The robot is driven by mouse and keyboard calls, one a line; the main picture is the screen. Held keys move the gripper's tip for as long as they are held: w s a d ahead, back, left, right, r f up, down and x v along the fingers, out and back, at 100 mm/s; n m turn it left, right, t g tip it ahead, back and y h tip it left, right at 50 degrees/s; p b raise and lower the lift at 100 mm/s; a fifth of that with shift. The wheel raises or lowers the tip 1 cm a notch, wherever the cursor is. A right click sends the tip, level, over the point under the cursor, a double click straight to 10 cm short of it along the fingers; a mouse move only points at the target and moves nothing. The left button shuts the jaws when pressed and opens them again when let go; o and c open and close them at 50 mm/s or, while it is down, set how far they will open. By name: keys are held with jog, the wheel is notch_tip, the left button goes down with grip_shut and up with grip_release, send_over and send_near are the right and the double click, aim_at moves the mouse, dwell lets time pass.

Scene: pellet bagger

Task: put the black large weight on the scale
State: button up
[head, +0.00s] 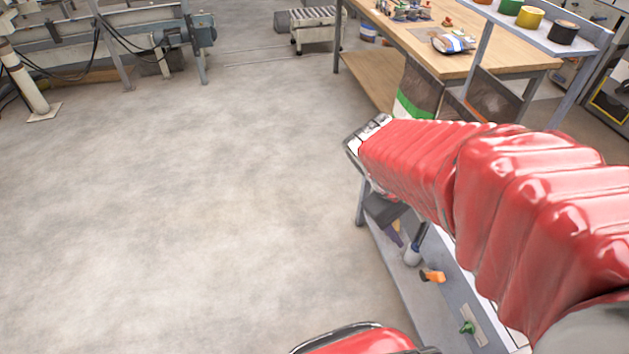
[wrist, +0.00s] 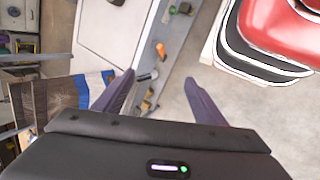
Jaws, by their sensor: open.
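A black round piece (head: 562,32) stands at the right end of a row of coloured round pieces on a raised shelf in the head view. I cannot tell whether it is the large weight or a roll of tape. I cannot make out a scale in either view. My gripper (wrist: 159,77) is open in the wrist view, its two dark purple fingers apart. I see nothing held between them. In the head view my red-sleeved arm hides most of the gripper, which is well away from the black piece.
A wooden workbench (head: 480,62) stands at the back right. A roller stand (head: 318,20) is far back. The floor at left is clear.

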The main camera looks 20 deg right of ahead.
jog(key=a+r+t+y, duration=0.2)
jog(key=a+r+t, duration=0.1)
jog(key=a, duration=0.6)
jog(key=w+a+r+m+t+y, duration=0.1)
jog(key=a+r+t+y, duration=0.2)
jog(key=a+r, duration=0.3)
jog(key=a, duration=0.3)
jog(key=shift+w+m, duration=0.25)
jog(key=shift+m, duration=0.05)
jog(key=shift+c, duration=0.6)
